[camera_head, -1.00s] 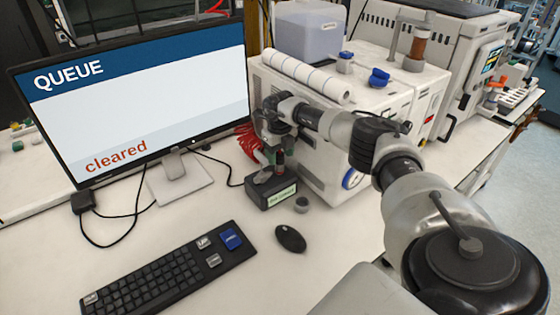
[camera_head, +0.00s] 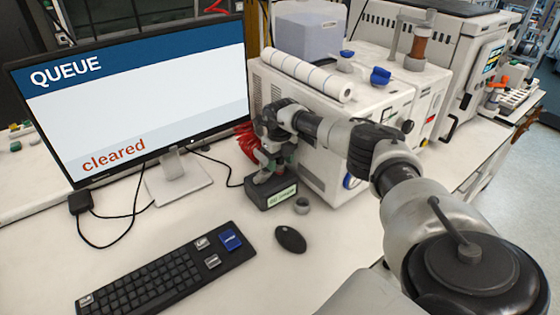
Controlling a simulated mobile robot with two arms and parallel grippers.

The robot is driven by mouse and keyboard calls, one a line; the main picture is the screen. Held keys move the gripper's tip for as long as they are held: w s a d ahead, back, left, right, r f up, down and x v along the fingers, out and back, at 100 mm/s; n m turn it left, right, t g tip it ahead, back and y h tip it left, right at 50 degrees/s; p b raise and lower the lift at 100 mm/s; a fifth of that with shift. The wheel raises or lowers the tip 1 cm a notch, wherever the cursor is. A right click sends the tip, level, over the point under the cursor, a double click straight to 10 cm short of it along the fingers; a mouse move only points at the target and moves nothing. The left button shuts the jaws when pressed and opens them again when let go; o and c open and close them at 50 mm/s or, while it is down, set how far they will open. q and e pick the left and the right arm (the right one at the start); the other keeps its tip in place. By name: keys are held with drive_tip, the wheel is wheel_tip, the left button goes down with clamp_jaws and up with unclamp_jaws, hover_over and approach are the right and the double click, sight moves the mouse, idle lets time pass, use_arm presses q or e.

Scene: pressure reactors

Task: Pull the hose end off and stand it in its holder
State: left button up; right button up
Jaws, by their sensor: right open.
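My right gripper (camera_head: 275,165) is open, low over a small dark box with a green label (camera_head: 270,193) on the bench, its fingers pointing down close to the box's top. A coiled red hose (camera_head: 245,140) shows just left of the gripper, beside the white instrument. The hose end is not clearly visible; the gripper and wrist cover most of that spot. A small grey ring-shaped cup (camera_head: 302,205) stands on the bench right of the box. I cannot tell which of these is the holder. My left gripper is not in view.
The white instrument (camera_head: 320,135) stands close behind my right wrist, with a paper roll (camera_head: 305,75) on top. A monitor (camera_head: 125,95) stands at left. A keyboard (camera_head: 165,270) and a black mouse (camera_head: 290,239) lie in front. Bench around the mouse is clear.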

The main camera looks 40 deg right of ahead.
idle(0.6)
clamp_jaws()
drive_tip(key=shift+r+p, duration=2.5)
drive_tip(key=shift+r, duration=0.55)
